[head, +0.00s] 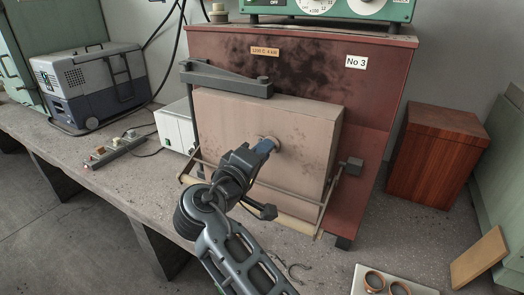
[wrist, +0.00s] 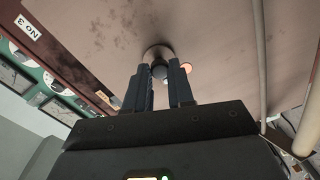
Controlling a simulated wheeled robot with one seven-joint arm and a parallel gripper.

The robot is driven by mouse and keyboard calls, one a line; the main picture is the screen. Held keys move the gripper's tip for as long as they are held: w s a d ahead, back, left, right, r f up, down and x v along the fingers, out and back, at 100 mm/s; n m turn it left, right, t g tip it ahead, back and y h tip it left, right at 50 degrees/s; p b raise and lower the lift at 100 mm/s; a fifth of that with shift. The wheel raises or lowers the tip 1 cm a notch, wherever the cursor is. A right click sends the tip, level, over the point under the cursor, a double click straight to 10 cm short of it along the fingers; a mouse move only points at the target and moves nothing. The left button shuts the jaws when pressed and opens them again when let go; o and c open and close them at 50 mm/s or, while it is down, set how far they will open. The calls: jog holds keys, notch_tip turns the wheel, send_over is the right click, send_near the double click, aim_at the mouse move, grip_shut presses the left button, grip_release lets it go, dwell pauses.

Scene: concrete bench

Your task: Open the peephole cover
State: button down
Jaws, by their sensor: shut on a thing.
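The peephole cover (wrist: 154,50) is a small round grey-brown disc on the pale front door (head: 225,125) of the red furnace. In the wrist view a dark round knob (wrist: 159,71) on it sits between my fingertips. My gripper (wrist: 161,76) is shut on this knob; it also shows in the head view (head: 266,146), where its fingers reach the middle of the door. In the wrist view a pale orange round spot (wrist: 186,67) shows beside the cover, partly behind a finger. I cannot tell how much of the hole is uncovered. My fingers and wrist hide part of the cover.
The red furnace body (head: 300,50) stands on the concrete bench (head: 150,190). A dark bar (head: 225,80) crosses the door's top; a rod frame with a handle (head: 354,167) flanks its lower part. A wooden box (head: 435,155) stands right, and a tray with copper-coloured rings (head: 373,281) lies in front.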

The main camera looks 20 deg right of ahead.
jog(key=shift+a, duration=0.1)
jog(key=c, duration=1)
grip_release()
jog(key=b+v, duration=0.2)
jog(key=v, duration=0.5)
jog(key=shift+s+a, duration=0.2)
jog(key=shift+a, duration=0.1)
